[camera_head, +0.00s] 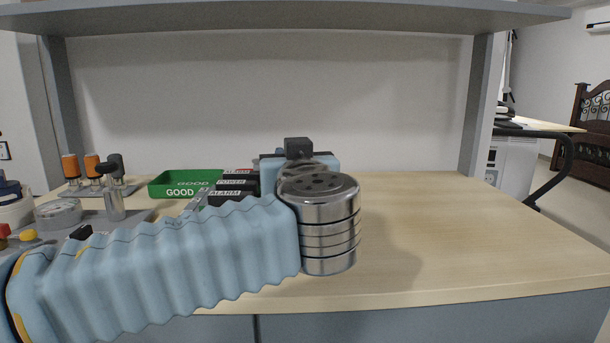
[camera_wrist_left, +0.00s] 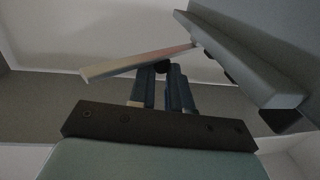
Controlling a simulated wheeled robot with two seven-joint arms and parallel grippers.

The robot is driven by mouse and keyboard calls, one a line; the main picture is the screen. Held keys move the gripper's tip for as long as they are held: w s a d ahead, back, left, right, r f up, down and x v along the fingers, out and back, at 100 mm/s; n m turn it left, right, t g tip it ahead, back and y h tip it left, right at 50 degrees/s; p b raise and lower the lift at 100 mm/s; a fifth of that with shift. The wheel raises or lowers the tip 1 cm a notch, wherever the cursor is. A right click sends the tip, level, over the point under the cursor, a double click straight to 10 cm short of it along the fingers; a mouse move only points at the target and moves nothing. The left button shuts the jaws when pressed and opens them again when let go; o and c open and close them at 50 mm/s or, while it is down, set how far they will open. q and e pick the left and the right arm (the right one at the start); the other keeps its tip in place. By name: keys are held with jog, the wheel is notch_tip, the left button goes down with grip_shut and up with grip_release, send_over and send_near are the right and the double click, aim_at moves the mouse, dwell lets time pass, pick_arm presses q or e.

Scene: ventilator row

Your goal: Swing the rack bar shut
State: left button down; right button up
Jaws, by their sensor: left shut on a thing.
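The rack (camera_head: 232,190) stands on the bench left of centre, with dark modules labelled POWER and ALARM. My left arm and wrist cover its front and right side in the head view. A pale, thin bar (camera_wrist_left: 125,64), which looks like the rack bar, runs across the left wrist view. The fingers of my left gripper (camera_wrist_left: 164,72) reach up to a dark round part (camera_wrist_left: 161,67) at its lower edge and are shut there. The exact contact is too dark to make out. How far the bar is swung does not show. My right gripper is out of view.
A green GOOD tray (camera_head: 175,192) sits behind and left of the rack. Orange-topped and grey items (camera_head: 93,168) stand at the far left, with a clear round dish (camera_head: 58,213). A shelf (camera_head: 280,17) overhangs. The bench (camera_head: 450,225) is clear on the right.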

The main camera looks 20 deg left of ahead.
pick_arm(q)
jog(key=c, duration=1.1)
grip_release()
jog(key=shift+o, duration=0.2)
jog(key=b+v, duration=0.1)
jog(key=v, duration=1.2)
jog(key=shift+s+d+b, duration=0.25)
jog(key=shift+s+b, duration=0.05)
jog(key=shift+b, duration=0.1)
